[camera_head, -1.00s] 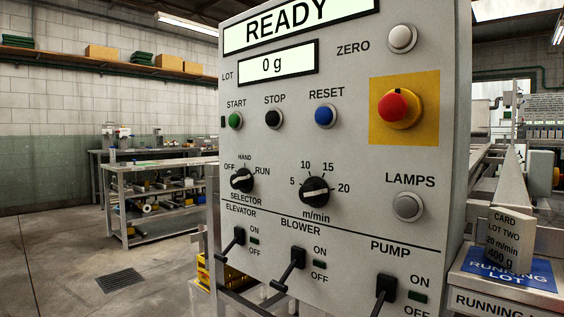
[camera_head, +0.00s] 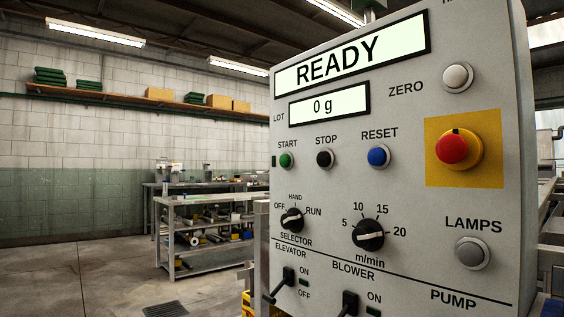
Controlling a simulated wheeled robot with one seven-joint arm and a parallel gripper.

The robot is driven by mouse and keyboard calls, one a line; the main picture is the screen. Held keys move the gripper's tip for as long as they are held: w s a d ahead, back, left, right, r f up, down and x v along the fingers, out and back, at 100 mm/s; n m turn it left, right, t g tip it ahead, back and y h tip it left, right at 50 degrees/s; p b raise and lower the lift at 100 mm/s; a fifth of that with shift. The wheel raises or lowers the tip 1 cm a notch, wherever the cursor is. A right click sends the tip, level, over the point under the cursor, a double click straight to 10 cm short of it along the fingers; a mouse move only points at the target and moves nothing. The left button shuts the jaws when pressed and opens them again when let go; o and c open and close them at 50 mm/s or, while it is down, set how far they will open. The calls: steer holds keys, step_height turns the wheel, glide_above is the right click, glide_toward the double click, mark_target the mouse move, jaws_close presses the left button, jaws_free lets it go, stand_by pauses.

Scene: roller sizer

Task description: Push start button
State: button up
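The green START button (camera_head: 287,160) sits on the grey control panel (camera_head: 420,215), left of the black STOP button (camera_head: 325,158) and the blue RESET button (camera_head: 378,156). Nothing covers it. The upper display (camera_head: 350,57) reads READY, and the LOT display (camera_head: 329,104) reads 0 g. A small dark indicator (camera_head: 274,161) is just left of START. My gripper is not in view, so its distance from the button cannot be told.
A red mushroom button (camera_head: 452,149) on a yellow plate stands out at the right. The selector knob (camera_head: 292,220), speed knob (camera_head: 368,235) and elevator lever (camera_head: 283,284) are below START. Left of the panel is open floor (camera_head: 80,280), with a metal workbench (camera_head: 205,200) behind.

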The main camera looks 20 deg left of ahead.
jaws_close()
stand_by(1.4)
